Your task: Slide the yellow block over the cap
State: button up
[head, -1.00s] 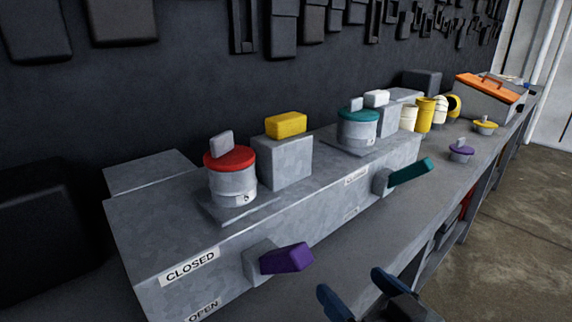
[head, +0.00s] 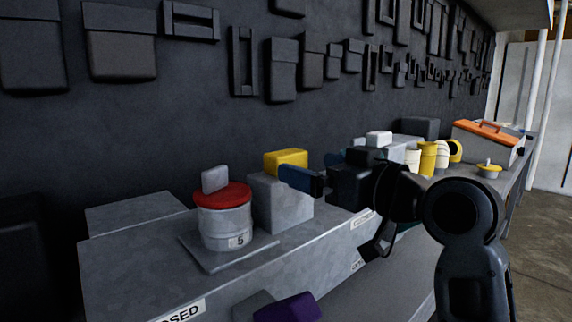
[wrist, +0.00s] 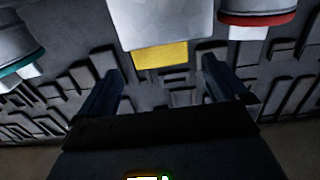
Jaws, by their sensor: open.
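The yellow block (head: 287,160) sits on top of a grey metal box (head: 283,204). To its left, a red cap (head: 222,196) with a grey tab covers a grey canister (head: 226,228) marked 5. My gripper (head: 312,170) is open and empty, to the right of the yellow block in the head view, with one blue finger overlapping the box's upper edge. In the wrist view, the yellow block (wrist: 161,55) lies between the lines of my two fingers, beyond their tips. The red cap (wrist: 256,19) is at upper right there, and a teal cap (wrist: 20,66) at left.
My arm hides most of the teal-capped canister in the head view. A purple lever (head: 288,307) sticks out of the front below. Yellow and white cylinders (head: 427,158) and an orange-lidded case (head: 488,141) stand farther right. A dark wall backs the bench.

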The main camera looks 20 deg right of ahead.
aim_at(258, 179)
jog(key=x, duration=0.7)
jog(key=shift+w+a, duration=0.1)
jog(key=shift+w, duration=0.1)
jog(key=shift+c, duration=0.2)
jog(key=c, duration=1.3)
jog(key=a, duration=0.1)
jog(key=s+a+p, duration=0.1)
jog(key=a, duration=0.1)
jog(key=a+p, duration=0.1)
jog(key=a, duration=0.1)
jog(key=shift+s, duration=0.3)
jog(key=shift+s+a+f, duration=0.1)
jog(key=shift+s+a, duration=0.05)
jog(key=shift+a, duration=0.15)
jog(key=o, duration=1.3)
jog(key=shift+a, duration=0.15)
jog(key=shift+o, duration=0.2)
